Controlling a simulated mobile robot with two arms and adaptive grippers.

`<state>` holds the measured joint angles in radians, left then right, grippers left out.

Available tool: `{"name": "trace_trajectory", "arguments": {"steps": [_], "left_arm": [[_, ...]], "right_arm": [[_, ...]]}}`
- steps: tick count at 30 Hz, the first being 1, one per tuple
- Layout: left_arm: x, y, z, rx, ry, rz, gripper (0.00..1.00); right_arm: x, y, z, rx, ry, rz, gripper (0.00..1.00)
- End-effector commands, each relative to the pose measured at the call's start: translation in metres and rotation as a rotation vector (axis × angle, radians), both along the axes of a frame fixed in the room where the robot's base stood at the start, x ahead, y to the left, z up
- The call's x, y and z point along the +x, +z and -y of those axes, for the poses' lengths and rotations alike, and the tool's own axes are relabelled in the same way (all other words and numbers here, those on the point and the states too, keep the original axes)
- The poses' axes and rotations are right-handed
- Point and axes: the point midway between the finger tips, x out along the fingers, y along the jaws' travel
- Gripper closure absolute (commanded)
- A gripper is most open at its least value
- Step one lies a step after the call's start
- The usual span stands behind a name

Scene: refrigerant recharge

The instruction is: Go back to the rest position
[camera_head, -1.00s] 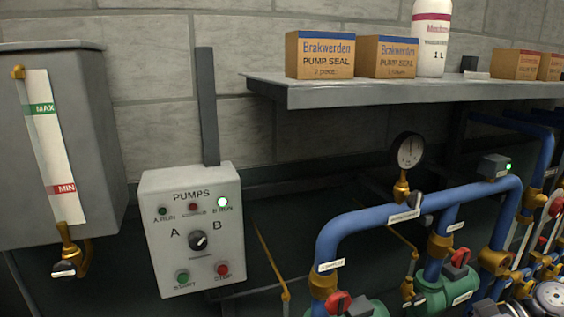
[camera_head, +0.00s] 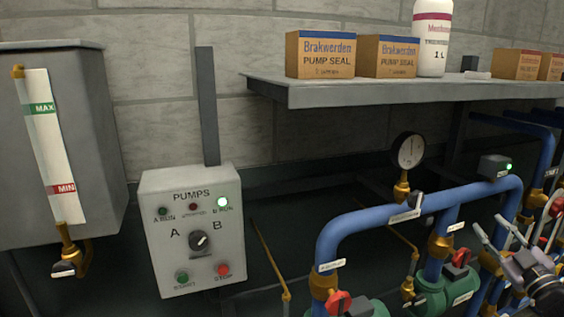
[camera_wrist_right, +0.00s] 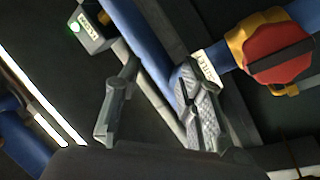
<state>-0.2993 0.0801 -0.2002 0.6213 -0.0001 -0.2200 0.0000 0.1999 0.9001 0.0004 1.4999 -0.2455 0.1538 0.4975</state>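My right gripper (camera_head: 487,222) is at the lower right of the head view, in front of the blue pipes (camera_head: 420,208). Its two fingers point up and to the left and stand apart, with nothing between them. In the right wrist view the fingers of the right gripper (camera_wrist_right: 157,75) are also spread and empty. A blue pipe (camera_wrist_right: 150,45) and a red valve handle (camera_wrist_right: 278,52) show beyond them; I cannot tell how close they are. My left gripper is not in view.
A pump control box (camera_head: 193,230) hangs left of the pipes, with its B RUN lamp lit green. A grey tank (camera_head: 95,140) is at the far left. A shelf (camera_head: 400,92) above the pipes holds boxes and a white bottle (camera_head: 431,40). A gauge (camera_head: 408,150) rises from the pipes.

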Motion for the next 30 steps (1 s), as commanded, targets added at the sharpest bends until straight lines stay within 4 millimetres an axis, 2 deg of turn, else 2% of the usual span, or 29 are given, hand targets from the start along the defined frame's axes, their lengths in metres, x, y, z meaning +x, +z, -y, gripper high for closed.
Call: {"name": "trace_trajectory", "arguments": {"steps": [3, 6, 7, 9, 13, 18, 20, 21, 24, 26, 30], "left_arm": [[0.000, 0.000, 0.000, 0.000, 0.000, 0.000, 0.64], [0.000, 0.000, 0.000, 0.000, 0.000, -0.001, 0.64], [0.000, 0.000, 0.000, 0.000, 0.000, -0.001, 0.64], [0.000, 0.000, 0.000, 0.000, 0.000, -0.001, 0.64], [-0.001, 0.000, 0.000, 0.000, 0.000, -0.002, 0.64], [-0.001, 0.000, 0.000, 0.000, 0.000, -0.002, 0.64], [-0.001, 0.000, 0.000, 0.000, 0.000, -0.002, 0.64], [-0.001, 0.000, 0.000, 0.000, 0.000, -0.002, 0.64], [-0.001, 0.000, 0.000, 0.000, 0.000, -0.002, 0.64], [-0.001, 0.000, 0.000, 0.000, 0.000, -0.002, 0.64], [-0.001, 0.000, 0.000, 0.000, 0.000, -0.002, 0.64]], "right_arm": [[0.003, -0.019, 0.039, -0.094, -0.198, -0.088, 0.64], [0.001, -0.043, 0.066, -0.180, -0.325, -0.206, 0.64], [-0.001, -0.058, 0.071, -0.191, -0.346, -0.249, 0.64], [-0.006, -0.113, 0.070, -0.145, -0.347, -0.320, 0.64], [-0.022, -0.200, 0.067, -0.082, -0.361, -0.446, 0.64], [-0.062, -0.321, 0.049, 0.001, -0.376, -0.632, 0.64], [-0.082, -0.362, 0.040, 0.028, -0.380, -0.698, 0.64], [-0.096, -0.389, 0.033, 0.047, -0.383, -0.742, 0.64], [-0.135, -0.452, 0.011, 0.089, -0.388, -0.852, 0.64], [-0.160, -0.488, -0.004, 0.114, -0.390, -0.917, 0.64], [-0.227, -0.562, -0.043, 0.166, -0.393, -1.070, 0.64]]}}
